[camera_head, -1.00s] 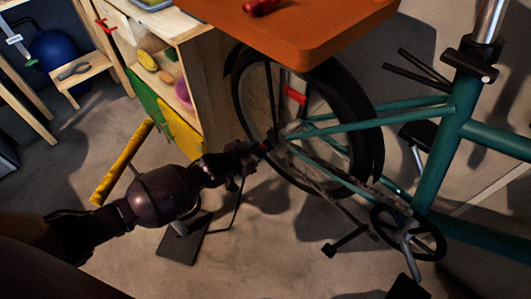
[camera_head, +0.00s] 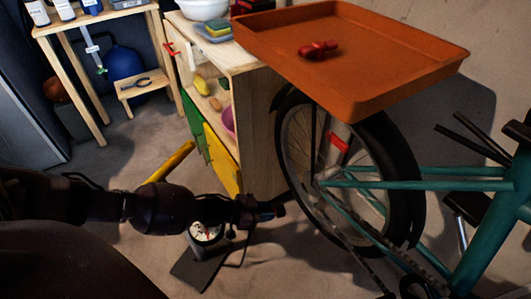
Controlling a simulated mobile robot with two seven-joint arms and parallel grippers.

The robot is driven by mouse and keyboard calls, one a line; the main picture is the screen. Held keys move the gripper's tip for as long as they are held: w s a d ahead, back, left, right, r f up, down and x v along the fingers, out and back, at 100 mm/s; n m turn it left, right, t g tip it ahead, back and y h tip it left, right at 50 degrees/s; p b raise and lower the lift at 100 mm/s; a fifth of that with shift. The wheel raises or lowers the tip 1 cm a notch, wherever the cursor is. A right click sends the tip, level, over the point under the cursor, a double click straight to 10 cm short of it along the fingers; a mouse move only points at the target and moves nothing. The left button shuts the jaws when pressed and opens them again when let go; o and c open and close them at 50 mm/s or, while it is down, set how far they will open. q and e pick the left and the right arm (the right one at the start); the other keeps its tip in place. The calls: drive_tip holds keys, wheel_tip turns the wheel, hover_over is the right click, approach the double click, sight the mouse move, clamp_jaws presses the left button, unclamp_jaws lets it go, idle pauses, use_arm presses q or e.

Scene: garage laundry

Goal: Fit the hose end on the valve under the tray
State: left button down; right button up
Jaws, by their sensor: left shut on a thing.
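My left gripper (camera_head: 268,210) is shut, with the hose end apparently between its fingers; the dark fingers mostly hide it. It is just left of the bicycle's rear wheel (camera_head: 397,170), low beside the cabinet corner. The black hose (camera_head: 248,245) hangs from the gripper toward the floor pump, which has a yellow handle (camera_head: 172,160) and a round white gauge (camera_head: 206,232). The orange tray (camera_head: 420,62) is above the wheel. A red piece (camera_head: 337,144) shows among the spokes under the tray. I cannot make out the valve itself. My right gripper is not in view.
A red object (camera_head: 318,49) lies in the tray. A wooden cabinet (camera_head: 262,130) with green and yellow doors stands left of the wheel. The teal bicycle frame (camera_head: 420,184) fills the right. A wooden bench (camera_head: 93,22) is at the back left.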

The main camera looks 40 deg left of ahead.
use_arm(q)
drive_tip(key=w+d+b, duration=0.2)
drive_tip(key=w+d, duration=0.6)
drive_tip(key=w, duration=0.2)
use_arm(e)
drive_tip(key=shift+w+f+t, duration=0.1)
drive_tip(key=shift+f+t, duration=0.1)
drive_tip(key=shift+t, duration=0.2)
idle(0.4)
use_arm(q)
drive_tip(key=shift+w, duration=0.1)
drive_tip(key=shift+f, duration=0.55)
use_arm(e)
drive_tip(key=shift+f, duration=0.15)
use_arm(q)
drive_tip(key=shift+f+b, duration=0.35)
drive_tip(key=shift+b, duration=0.1)
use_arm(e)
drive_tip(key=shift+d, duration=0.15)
use_arm(q)
drive_tip(key=shift+f+b, duration=0.3)
drive_tip(key=shift+f, duration=0.35)
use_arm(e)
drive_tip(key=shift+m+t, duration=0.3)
use_arm(q)
drive_tip(key=shift+f, duration=0.25)
